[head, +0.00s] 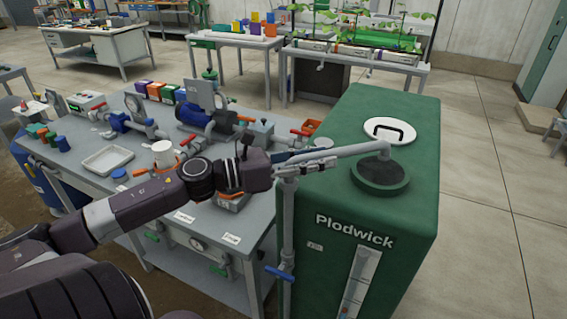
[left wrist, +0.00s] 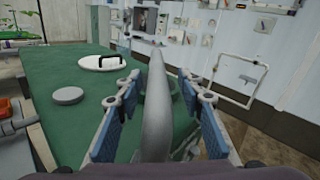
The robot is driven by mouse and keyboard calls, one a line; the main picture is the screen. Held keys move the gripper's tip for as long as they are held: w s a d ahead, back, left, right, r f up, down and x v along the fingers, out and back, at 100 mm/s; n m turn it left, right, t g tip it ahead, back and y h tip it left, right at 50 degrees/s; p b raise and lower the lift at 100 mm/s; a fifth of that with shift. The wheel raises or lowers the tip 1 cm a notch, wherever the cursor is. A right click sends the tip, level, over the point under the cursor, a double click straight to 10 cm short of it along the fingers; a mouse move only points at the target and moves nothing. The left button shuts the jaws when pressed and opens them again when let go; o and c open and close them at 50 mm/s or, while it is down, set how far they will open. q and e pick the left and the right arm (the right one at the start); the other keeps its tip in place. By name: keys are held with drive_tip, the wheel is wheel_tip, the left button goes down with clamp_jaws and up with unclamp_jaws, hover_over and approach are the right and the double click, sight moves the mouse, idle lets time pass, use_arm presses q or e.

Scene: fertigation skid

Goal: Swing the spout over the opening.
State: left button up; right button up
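The grey spout (head: 345,152) reaches from an upright pipe (head: 288,215) across the green tank (head: 350,205). Its downturned tip (head: 387,149) appears above the far part of the dark round opening (head: 378,172) in the tank top. My left gripper (head: 318,163) is at the spout, close to the upright pipe. In the left wrist view the spout (left wrist: 156,110) runs between the two blue-padded fingers of this gripper (left wrist: 160,112), with a visible gap on each side. The spout hides most of the opening there. My right gripper is not in view.
A white lid (head: 389,131) with a black handle lies behind the opening; a grey disc (left wrist: 68,96) lies on the tank top. Left of the tank, a grey bench (head: 85,140) carries pipes, valves and a tray (head: 107,159). Floor right of the tank is clear.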

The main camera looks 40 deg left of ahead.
sight(288, 163)
use_arm(q)
drive_tip(key=v, duration=0.9)
drive_tip(key=shift+s+a+r, duration=0.1)
drive_tip(key=shift+s, duration=0.15)
